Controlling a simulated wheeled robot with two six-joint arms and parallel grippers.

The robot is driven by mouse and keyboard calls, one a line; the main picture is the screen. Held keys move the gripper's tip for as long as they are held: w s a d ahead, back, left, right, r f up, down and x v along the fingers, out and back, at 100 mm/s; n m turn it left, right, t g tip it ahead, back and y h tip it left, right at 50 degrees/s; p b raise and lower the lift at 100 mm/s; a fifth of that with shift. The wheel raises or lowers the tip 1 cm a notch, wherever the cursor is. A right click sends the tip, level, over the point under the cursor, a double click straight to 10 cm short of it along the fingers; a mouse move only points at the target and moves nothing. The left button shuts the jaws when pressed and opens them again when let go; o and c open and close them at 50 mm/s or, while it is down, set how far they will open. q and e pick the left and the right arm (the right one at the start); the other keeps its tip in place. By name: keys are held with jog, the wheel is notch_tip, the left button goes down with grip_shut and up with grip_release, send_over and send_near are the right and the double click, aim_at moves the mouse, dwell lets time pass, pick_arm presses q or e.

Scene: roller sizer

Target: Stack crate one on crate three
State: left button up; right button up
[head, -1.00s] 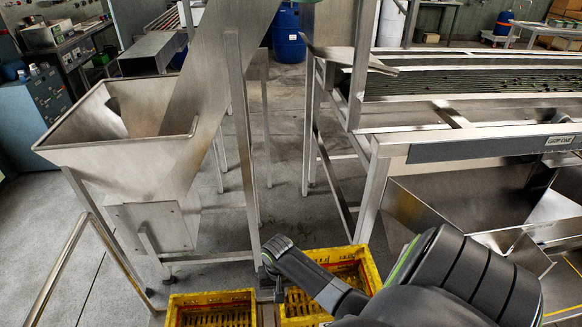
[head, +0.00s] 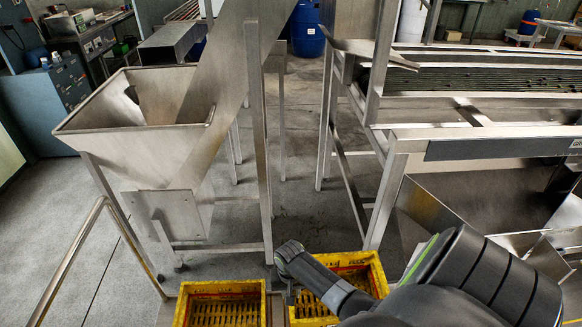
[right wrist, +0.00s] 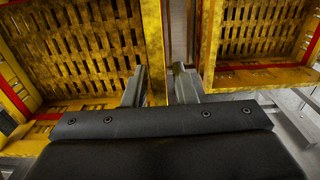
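Two yellow slatted crates stand side by side at the bottom of the head view: a left one (head: 218,288) and a right one (head: 376,272), set slightly farther back. I see no number on either. My right gripper (head: 291,297) points down at the left wall of the right crate. The right wrist view seems turned around, with that crate (right wrist: 153,40) at left and the other crate (right wrist: 208,40) at right. There my right gripper (right wrist: 160,88) has its fingers apart, with the first crate's wall between them. Both crates look empty where visible. My left gripper is out of view.
A steel hopper (head: 130,120) and its leg frame (head: 258,150) stand behind the crates. The steel roller machine (head: 480,150) stands at right, close behind the right crate. A handrail (head: 70,255) slants at left. A narrow gap (right wrist: 178,30) separates the crates.

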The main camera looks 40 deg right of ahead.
jog(key=shift+o, duration=0.4)
jog(key=shift+r, duration=0.25)
notch_tip(320, 180, up, 12)
jog(key=p, duration=0.2)
jog(key=shift+f, duration=0.15)
dwell(0.3)
